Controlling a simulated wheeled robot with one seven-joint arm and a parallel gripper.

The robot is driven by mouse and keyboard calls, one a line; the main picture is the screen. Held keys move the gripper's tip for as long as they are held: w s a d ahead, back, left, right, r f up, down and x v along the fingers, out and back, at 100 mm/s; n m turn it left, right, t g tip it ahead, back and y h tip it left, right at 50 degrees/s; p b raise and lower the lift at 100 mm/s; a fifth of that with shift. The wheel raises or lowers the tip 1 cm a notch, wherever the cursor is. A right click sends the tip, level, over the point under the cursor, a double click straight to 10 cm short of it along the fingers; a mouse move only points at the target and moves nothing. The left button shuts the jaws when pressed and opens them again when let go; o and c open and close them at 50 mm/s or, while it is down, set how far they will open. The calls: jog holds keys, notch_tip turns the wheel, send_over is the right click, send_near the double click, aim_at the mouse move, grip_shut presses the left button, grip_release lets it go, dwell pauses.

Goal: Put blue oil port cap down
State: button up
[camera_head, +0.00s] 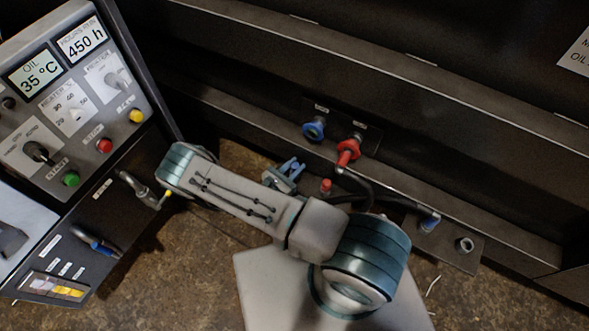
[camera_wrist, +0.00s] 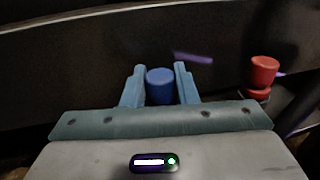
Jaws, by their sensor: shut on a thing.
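The blue oil port cap (camera_wrist: 160,86) is between the two light-blue fingers of my gripper (camera_wrist: 160,68) in the wrist view. The fingers are shut on its sides and its round top faces up. In the head view my gripper (camera_head: 292,168) is low in front of the dark machine wall, left of a red cap (camera_head: 325,185). I cannot make out the blue cap clearly there. The red cap also shows in the wrist view (camera_wrist: 264,70), to the right and apart from my gripper. What lies under the blue cap is hidden by my gripper.
A blue fitting (camera_head: 314,130) and a red fitting (camera_head: 348,151) sit on the wall behind my gripper. A dark hose (camera_head: 385,202) runs right to a blue-ended connector (camera_head: 429,223), near a bare metal port (camera_head: 465,244). A control panel (camera_head: 75,110) stands at the left.

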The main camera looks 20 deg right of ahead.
jog(key=o, duration=1)
jog(key=shift+f, duration=0.1)
jog(key=shift+f, duration=0.3)
jog(key=p+v, duration=0.3)
jog(key=v, duration=1)
jog(key=d+r+m+g+y, duration=0.25)
jog(key=r+m+g, duration=0.4)
jog(key=r, duration=0.65)
jog(key=d+r+m+g+y, duration=0.25)
jog(key=r+m+g, duration=0.45)
jog(key=r, duration=0.5)
jog(key=shift+s+d+r+m+t+y, duration=0.85)
jog(key=shift+s+r+m+y, duration=0.95)
jog(key=shift+r, duration=1.25)
jog(key=shift+s+d+r+m+t+y, duration=0.8)
jog(key=shift+s+r+m+y, duration=0.95)
jog(key=shift+r, duration=1.3)
jog(key=shift+s+d+r+m+t+y, duration=0.85)
jog(key=shift+s+r+m+y, duration=0.9)
jog(key=shift+r, duration=1.3)
